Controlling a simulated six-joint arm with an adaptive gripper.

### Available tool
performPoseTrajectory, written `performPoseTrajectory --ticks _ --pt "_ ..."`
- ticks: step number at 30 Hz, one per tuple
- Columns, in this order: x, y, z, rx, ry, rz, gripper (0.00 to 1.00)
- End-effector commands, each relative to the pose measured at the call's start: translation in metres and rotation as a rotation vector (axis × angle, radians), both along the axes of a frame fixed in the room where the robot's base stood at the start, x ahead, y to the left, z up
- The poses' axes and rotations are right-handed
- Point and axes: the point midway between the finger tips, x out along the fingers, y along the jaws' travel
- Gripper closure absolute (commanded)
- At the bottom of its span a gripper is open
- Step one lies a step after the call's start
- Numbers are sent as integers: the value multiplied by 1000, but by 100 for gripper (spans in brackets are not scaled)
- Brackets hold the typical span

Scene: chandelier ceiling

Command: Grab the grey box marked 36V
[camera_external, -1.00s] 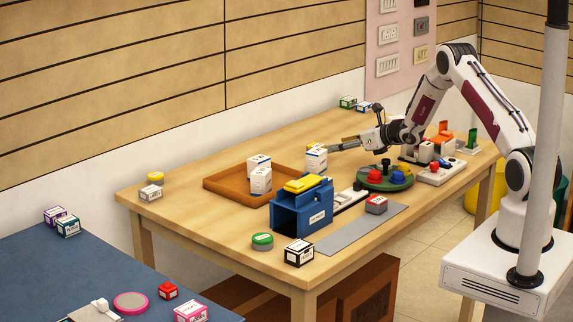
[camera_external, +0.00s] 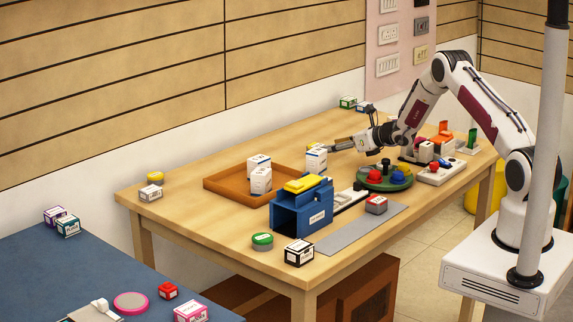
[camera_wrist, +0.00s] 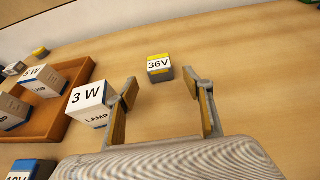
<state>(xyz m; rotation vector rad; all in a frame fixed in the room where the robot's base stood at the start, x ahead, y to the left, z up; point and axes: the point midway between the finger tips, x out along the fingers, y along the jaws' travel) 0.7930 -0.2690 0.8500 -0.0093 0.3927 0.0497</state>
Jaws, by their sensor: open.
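The grey box marked 36V (camera_wrist: 159,68) stands on the wooden table in the wrist view, with a yellow band and a pale label on top. My gripper (camera_wrist: 163,89) is open, its two fingers apart and nothing between them. The box is just beyond the fingertips, roughly centred in the gap and apart from both fingers. In the external view my gripper (camera_external: 326,147) is low over the table, by a white lamp box; I cannot clearly make out the 36V box there.
The white 3 W lamp box (camera_wrist: 90,103) stands close beside the left finger. A brown tray (camera_wrist: 75,104) with more lamp boxes lies to its left. Table to the right of the 36V box is clear. The external view shows a blue holder (camera_external: 288,218) and green turntable (camera_external: 362,184) nearer the front.

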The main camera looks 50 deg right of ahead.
Motion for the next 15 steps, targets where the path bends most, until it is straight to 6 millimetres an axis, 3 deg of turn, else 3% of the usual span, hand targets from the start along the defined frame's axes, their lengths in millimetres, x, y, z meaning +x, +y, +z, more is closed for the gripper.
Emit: performPoseTrajectory --ticks 15 --pt "33 2 -12 -1 0 0 49"
